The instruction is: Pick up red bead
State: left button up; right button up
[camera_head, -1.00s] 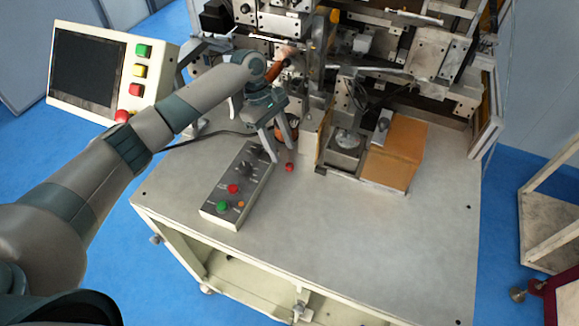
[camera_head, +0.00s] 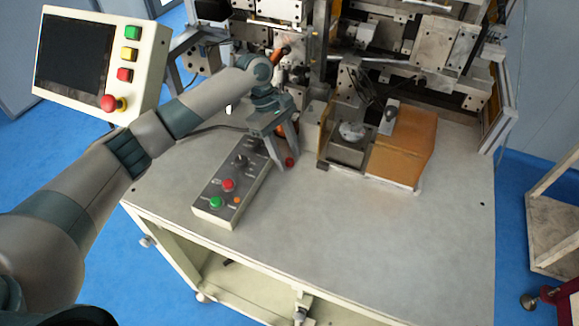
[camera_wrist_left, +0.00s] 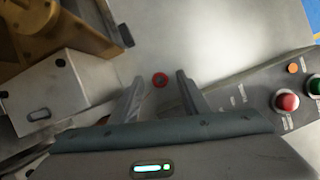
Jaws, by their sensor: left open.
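The red bead (camera_head: 290,162) is a small red ring on the grey table top, just right of the control box's far end in the head view. In the left wrist view the red bead (camera_wrist_left: 160,80) lies between and just beyond the fingertips. My left gripper (camera_head: 284,166) points down over it, fingers apart, one on each side of the bead. In the left wrist view my left gripper (camera_wrist_left: 159,80) is open and empty. Whether the fingertips touch the table, I cannot tell. My right gripper is not in view.
A control box (camera_head: 232,186) with red and green buttons lies close on the left of the gripper. The winder machine with an orange block (camera_head: 405,150) stands behind and to the right. A button panel (camera_head: 100,62) stands at the far left. The table's front is clear.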

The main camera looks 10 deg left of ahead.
aim_at(289, 159)
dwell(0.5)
pick_arm(q)
grip_shut()
jog(key=shift+r+b, duration=0.3)
jog(key=shift+r, duration=0.2)
jog(key=r, duration=0.1)
jog(key=r+b, duration=0.1)
jog(key=r, duration=0.1)
jog(key=shift+s+d+r, duration=0.1)
jog(key=shift+d, duration=0.3)
jog(key=s+d+r+b, duration=0.3)
jog(key=d+r, duration=0.3)
jog(key=d, duration=0.4)
jog(key=shift+s+d+r+b, duration=0.15)
jog(key=shift+s+r+b, duration=0.15)
jog(key=shift+s+r, duration=0.1)
jog(key=shift+f, duration=0.1)
